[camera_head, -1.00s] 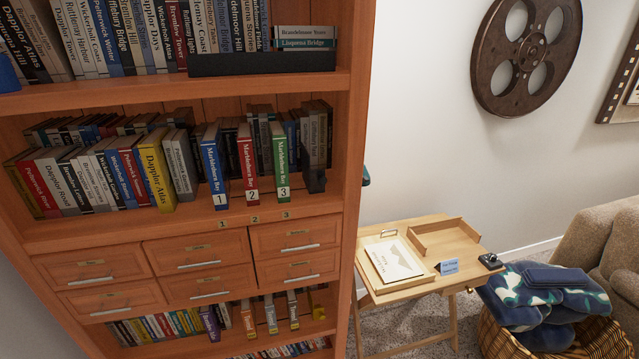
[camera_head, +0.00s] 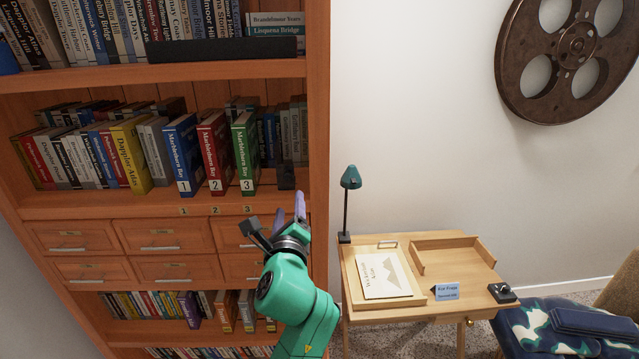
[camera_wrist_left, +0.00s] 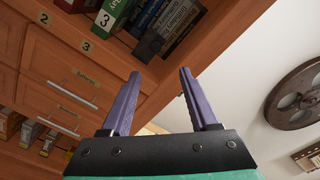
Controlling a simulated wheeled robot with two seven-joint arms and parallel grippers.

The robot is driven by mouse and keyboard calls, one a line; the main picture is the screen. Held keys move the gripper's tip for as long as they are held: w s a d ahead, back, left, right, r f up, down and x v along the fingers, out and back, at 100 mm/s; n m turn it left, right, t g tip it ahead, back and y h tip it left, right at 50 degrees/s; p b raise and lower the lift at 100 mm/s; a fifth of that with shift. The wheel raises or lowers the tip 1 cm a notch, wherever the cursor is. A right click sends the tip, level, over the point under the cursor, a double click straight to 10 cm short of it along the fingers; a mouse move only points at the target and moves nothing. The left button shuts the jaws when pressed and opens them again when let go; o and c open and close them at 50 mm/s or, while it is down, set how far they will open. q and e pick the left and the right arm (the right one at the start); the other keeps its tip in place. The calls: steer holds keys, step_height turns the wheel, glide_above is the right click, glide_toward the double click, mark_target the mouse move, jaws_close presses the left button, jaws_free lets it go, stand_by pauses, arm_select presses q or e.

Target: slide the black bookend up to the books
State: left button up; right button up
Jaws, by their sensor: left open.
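The black bookend (camera_head: 286,177) stands near the right end of the middle bookcase shelf, just right of the green book numbered 3 (camera_head: 245,153). The red book 2 (camera_head: 214,152) and blue book 1 (camera_head: 184,155) stand further left, in numbered order. My left gripper (camera_head: 277,214) is open and empty, in front of and below the bookend. In the left wrist view the bookend (camera_wrist_left: 149,46) shows just beyond my open fingers (camera_wrist_left: 160,74), below the dark books and right of the green book (camera_wrist_left: 109,18). My right gripper is in no view.
The shelf's right side panel (camera_head: 318,120) rises close to the bookend. Grey and dark books (camera_head: 290,125) stand behind it. Drawers (camera_head: 165,240) lie below the shelf. A wooden desk with a green lamp (camera_head: 350,180) stands to the right.

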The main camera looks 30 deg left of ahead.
arm_select(q)
steer(key=p, duration=0.1)
glide_toward(287, 178)
steer(key=w+a, duration=0.1)
steer(key=a, duration=0.1)
steer(key=x, duration=0.4)
steer(key=d+p+x, duration=0.1)
steer(key=x, duration=0.1)
steer(key=shift+w+a+r, duration=0.1)
steer(key=shift+w+a, duration=0.05)
steer(key=shift+w, duration=0.5)
steer(key=shift+a, duration=0.3)
steer(key=shift+w+d, duration=0.1)
steer(key=shift+d, duration=0.05)
steer(key=c, duration=0.8)
jaws_close()
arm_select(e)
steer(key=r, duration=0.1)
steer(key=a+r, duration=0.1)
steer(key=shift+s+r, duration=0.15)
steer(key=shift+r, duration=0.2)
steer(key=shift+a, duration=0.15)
